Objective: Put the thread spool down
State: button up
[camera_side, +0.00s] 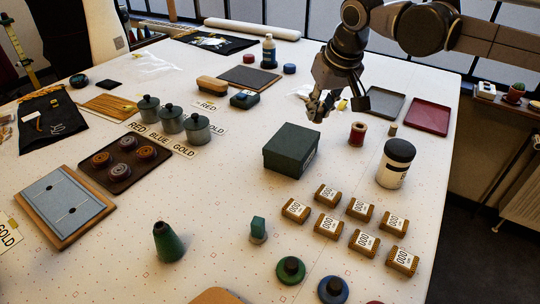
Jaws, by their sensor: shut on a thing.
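My gripper (338,105) hangs above the far right part of the table, behind the dark green box. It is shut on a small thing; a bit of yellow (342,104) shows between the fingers. It may be a thread spool, but it is too small and too covered to be sure. A red thread spool (357,134) with pale ends stands upright below and right of the fingers, apparently apart from them.
The green box (291,150) stands left of the red spool. A black-capped white jar (396,163) and a small cork-like piece (393,129) stand to its right. A grey tray (383,105) and a dark red tray (428,116) lie behind. Several label-bearing tan blocks (327,194) lie in front.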

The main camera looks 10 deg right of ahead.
jog(key=w+d+r+m, duration=0.1)
jog(key=w+d+r, duration=0.25)
jog(key=d, duration=0.35)
send_over(291, 137)
jog(key=s, duration=0.2)
notch_tip(291, 137, down, 7)
jog(key=shift+w+d+r, duration=0.1)
jog(key=shift+w+d, duration=0.05)
jog(key=shift+f, duration=2.15)
jog(key=shift+f, duration=0.1)
jog(key=o, duration=0.8)
